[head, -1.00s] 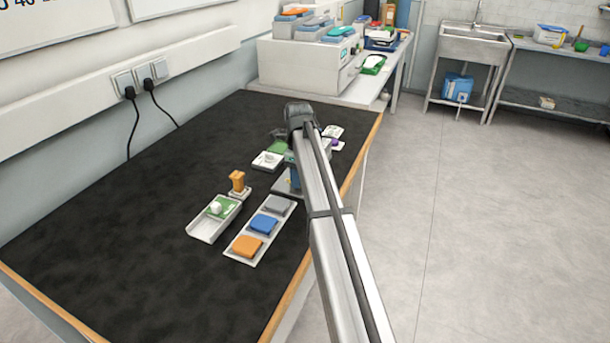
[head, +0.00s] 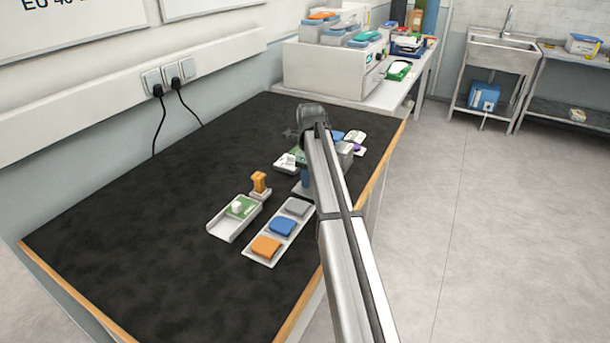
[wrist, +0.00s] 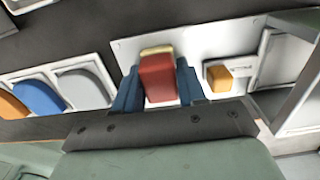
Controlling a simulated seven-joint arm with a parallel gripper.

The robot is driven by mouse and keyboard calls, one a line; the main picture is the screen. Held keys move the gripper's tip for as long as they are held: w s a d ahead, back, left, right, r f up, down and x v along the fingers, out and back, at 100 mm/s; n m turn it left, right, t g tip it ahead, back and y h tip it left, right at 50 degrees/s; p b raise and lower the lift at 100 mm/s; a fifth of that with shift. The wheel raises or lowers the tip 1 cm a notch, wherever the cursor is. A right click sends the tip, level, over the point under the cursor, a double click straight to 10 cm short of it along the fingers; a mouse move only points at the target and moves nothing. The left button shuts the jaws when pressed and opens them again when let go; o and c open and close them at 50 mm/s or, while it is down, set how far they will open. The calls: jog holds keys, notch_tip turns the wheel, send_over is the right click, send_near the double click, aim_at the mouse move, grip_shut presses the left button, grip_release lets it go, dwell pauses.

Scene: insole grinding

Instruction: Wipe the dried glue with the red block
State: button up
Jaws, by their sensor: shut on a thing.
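The red block (wrist: 158,77) with a cream strip along its top edge sits between the two blue fingers of my gripper (wrist: 157,84) in the wrist view. My gripper is shut on it, over a pale flat plate (wrist: 205,42). I cannot tell whether the block touches the plate. In the head view my arm hides the block and most of the gripper; a bit of blue finger shows beside the arm. I cannot make out the dried glue in either view.
A white strip with orange (head: 266,247), blue (head: 283,226) and grey (head: 297,206) pads lies near the gripper. An orange-handled stamp (head: 259,183) and an open white tray (head: 229,225) stand left of it. A small orange block (wrist: 218,77) lies right of the red block. The dark table's left side is clear.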

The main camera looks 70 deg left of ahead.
jog(key=shift+w+d, duration=2.2)
jog(key=shift+d, duration=0.1)
jog(key=shift+a+r, duration=0.2)
jog(key=shift+r, duration=1.05)
notch_tip(320, 180, up, 6)
jog(key=shift+f, duration=0.15)
